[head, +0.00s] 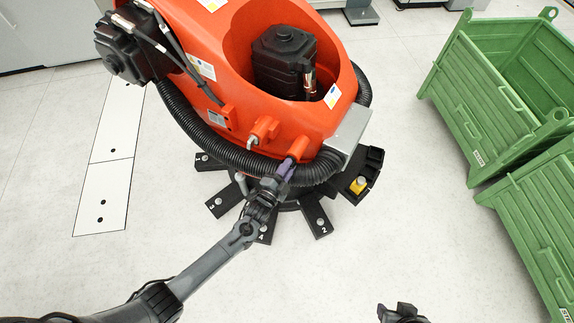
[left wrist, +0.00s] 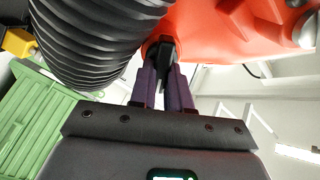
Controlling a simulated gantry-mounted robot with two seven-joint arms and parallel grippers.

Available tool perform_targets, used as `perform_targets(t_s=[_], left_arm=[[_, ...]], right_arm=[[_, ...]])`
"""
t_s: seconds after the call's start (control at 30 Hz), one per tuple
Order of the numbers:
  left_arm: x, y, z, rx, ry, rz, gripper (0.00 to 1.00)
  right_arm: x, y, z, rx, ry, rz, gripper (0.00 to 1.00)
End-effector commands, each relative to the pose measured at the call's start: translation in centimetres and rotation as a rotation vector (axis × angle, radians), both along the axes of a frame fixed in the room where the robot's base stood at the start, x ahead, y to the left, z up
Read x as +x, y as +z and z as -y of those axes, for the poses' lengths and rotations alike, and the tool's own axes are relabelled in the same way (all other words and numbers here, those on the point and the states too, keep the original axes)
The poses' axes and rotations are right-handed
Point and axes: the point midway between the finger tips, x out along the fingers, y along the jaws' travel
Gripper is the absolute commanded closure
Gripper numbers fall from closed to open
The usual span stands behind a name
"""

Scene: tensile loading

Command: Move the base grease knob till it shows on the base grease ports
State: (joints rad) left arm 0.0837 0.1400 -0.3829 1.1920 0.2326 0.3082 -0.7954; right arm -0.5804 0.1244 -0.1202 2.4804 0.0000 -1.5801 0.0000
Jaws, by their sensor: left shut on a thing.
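The orange robot base (head: 210,60) carries two short orange fittings low on its front, one on the left (head: 264,130) and one on the right (head: 297,148). My left gripper (head: 285,168) reaches up to the right fitting. In the left wrist view its purple fingers (left wrist: 164,75) are shut on a small dark part, which I take for the base grease knob (left wrist: 165,50), in front of a round orange opening. The fingers hide much of it. My right gripper (head: 402,312) is at the bottom edge, away from the base; its jaw state is unclear.
A thick black corrugated hose (head: 215,148) curves close around the fittings and beside my left gripper. Black numbered feet (head: 316,215) and a yellow block (head: 358,185) surround the base below. Green crates (head: 490,110) stand at right.

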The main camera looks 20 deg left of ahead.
Motion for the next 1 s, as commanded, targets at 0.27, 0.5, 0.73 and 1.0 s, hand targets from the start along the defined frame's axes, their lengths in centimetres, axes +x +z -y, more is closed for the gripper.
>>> perform_targets(t_s=[0.27, 0.5, 0.73, 1.0], left_arm=[[0.03, -0.05, 0.03, 0.180, 0.000, 0.027, 1.00], [0.00, -0.19, 0.09, 0.259, 0.000, 0.039, 1.00], [0.00, -0.24, 0.11, 0.283, 0.001, 0.044, 1.00], [0.00, -0.24, 0.11, 0.282, 0.001, 0.044, 1.00]], right_arm=[[0.02, 0.78, -0.15, 0.007, -0.004, 0.000, 0.57], [0.02, 1.00, -0.19, 0.008, -0.006, 0.000, 0.57], [0.02, 1.03, -0.18, 0.008, -0.005, 0.000, 0.57], [0.01, 1.00, -0.03, 0.002, -0.002, 0.000, 0.57]])
